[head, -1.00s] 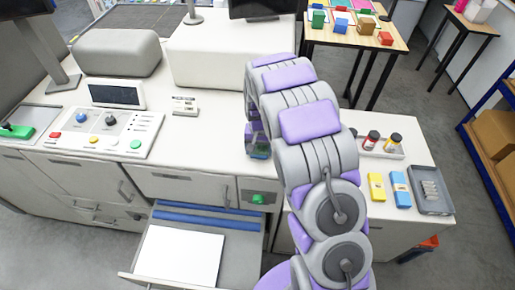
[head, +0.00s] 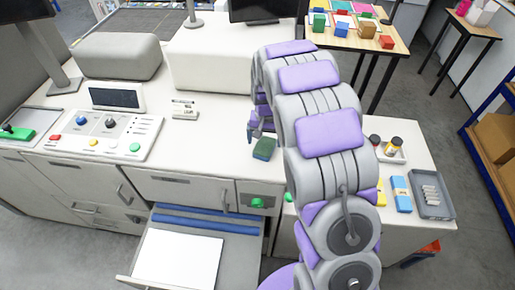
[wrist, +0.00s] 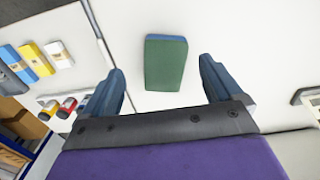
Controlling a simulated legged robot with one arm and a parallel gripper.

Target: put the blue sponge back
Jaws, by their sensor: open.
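A sponge with a green face and a blue side (head: 264,148) lies on the white counter near its front edge, above the small panel with a green knob. In the wrist view the sponge (wrist: 165,65) lies ahead of and between my two fingers, with clear gaps on both sides. My gripper (wrist: 162,66) is open and empty, pointing down at the counter. In the head view my arm hides most of the gripper; a finger shows just left of the sponge.
An open drawer (head: 141,276) holding a white sheet (head: 178,258) juts out below the counter. Left is a control panel (head: 104,134). On the right are a blue packet (head: 401,193), a grey tray (head: 445,202) and small jars (head: 396,144). Counter left of the sponge is clear.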

